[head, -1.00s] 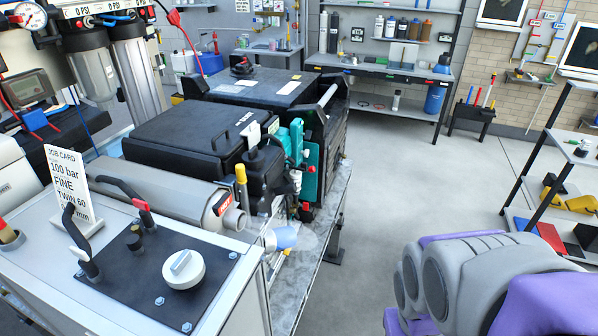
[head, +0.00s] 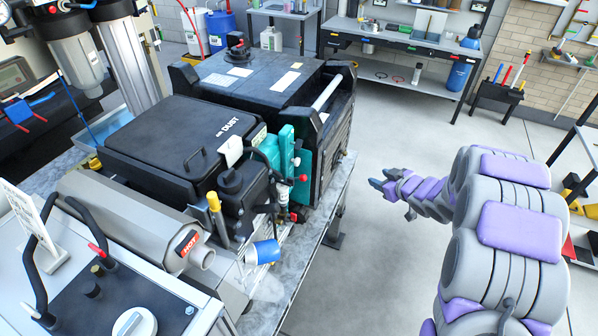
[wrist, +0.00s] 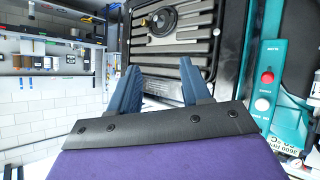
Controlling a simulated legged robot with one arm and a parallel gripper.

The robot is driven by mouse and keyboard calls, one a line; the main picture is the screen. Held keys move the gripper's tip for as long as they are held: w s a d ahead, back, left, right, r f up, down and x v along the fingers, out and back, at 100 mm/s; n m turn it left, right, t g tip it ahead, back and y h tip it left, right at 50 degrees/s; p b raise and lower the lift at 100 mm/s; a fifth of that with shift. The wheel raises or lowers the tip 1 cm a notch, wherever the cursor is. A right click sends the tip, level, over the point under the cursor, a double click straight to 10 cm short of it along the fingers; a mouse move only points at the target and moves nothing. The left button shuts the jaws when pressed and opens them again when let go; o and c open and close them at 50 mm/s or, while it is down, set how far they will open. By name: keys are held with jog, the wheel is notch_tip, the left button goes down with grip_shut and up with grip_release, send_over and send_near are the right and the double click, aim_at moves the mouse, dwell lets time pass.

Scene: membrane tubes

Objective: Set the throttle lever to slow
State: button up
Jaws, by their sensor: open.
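A teal panel (head: 287,147) stands on the near right side of the black engine unit (head: 262,85). A red knob (head: 303,178) shows on it; I cannot tell for sure whether this is the throttle lever. In the wrist view the teal panel (wrist: 287,85) is at the right edge, with a red knob (wrist: 267,77) above a white knob (wrist: 262,104). The lettering beside them is too small to read. My gripper (head: 378,187) is open and empty, out over the floor to the right of the panel. Its two blue fingers (wrist: 160,82) are spread apart, left of the knobs.
A grey cylinder with a red HOT label (head: 187,243), a yellow-topped handle (head: 214,202) and a blue-ended cylinder (head: 266,251) are near the panel. A metal bar (head: 327,93) runs along the engine's right edge. Open floor (head: 365,265) lies right of the bench.

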jog(key=s+a+f+n+g+y+p, duration=0.1)
jog(key=s+a+f+n+y+p, duration=0.1)
jog(key=s+a+y, duration=0.3)
jog(key=n+g+y+p, duration=0.1)
jog(key=g+y, duration=0.1)
jog(key=y, duration=0.4)
send_near(301, 177)
jog(key=x, duration=0.4)
jog(key=f+x, duration=0.1)
jog(key=x, duration=0.2)
jog(key=shift+w, duration=0.15)
jog(key=shift+w+a+r, duration=0.15)
jog(key=shift+w+a, duration=0.4)
jog(key=shift+w, duration=0.1)
jog(key=shift+a, duration=0.75)
jog(key=shift+c, duration=0.9)
jog(key=shift+d, duration=0.4)
jog(key=c, duration=0.5)
grip_shut()
